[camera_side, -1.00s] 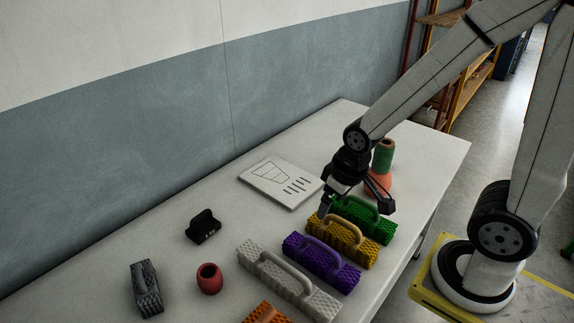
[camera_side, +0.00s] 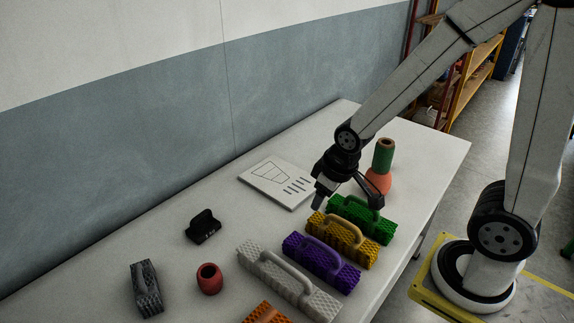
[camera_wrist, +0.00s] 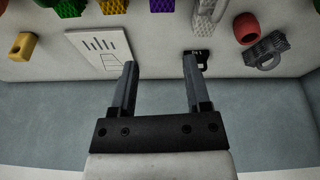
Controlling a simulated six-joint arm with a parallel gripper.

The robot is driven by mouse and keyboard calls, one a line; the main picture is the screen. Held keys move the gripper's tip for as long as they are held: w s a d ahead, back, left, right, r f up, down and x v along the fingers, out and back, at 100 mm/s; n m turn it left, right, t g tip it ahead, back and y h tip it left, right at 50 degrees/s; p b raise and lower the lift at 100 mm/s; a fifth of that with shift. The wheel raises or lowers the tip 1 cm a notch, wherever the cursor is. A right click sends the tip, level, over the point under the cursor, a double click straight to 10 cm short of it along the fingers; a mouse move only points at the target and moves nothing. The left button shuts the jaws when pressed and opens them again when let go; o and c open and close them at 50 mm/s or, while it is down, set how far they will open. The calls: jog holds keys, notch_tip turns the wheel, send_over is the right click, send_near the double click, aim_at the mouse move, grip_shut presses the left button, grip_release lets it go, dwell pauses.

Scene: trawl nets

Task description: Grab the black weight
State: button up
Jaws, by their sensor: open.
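The black weight (camera_side: 203,226) is a small dark block with a raised grip, upright on the white table left of the middle in the side view. In the wrist view the black weight (camera_wrist: 203,58) shows beside and partly behind the right finger's tip. My gripper (camera_side: 347,200) is above the table near the yellow and green weights, well to the right of the black weight. Its fingers are apart, with nothing between them in the wrist view (camera_wrist: 160,64).
A row holds green (camera_side: 362,216), yellow (camera_side: 350,245), purple (camera_side: 320,262) and pale grey (camera_side: 285,280) handled weights. A dark grey weight (camera_side: 146,288) and red round piece (camera_side: 209,279) lie near the black weight. A marked white board (camera_side: 277,183) lies near the wall.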

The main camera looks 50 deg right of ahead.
jog(key=w+f+n+t, duration=0.3)
jog(key=w+n, duration=0.2)
jog(key=w, duration=0.7)
jog(key=n+t+y, duration=0.4)
jog(key=n+t, duration=0.1)
jog(key=n, duration=0.5)
send_over(205, 214)
jog(key=s+d, duration=0.5)
jog(key=d, duration=0.2)
notch_tip(205, 214, down, 8)
jog(key=a+f+n+y, duration=0.1)
jog(key=n, duration=0.1)
jog(key=a+f+n+t+y, duration=0.1)
jog(key=f, duration=0.1)
jog(key=w+a+f+n+y, duration=0.1)
jog(key=f+n, duration=0.1)
jog(key=shift+a+f+n+t+y, duration=0.1)
jog(key=shift+a+n+t+y, duration=0.2)
jog(key=shift+t, duration=0.1)
jog(key=shift+s+a+f+n+t+y, duration=0.1)
jog(key=shift+a+f+n+t+y, duration=0.25)
jog(key=shift+f+n+y, duration=0.35)
jog(key=shift+a, duration=0.1)
jog(key=shift+x, duration=1.3)
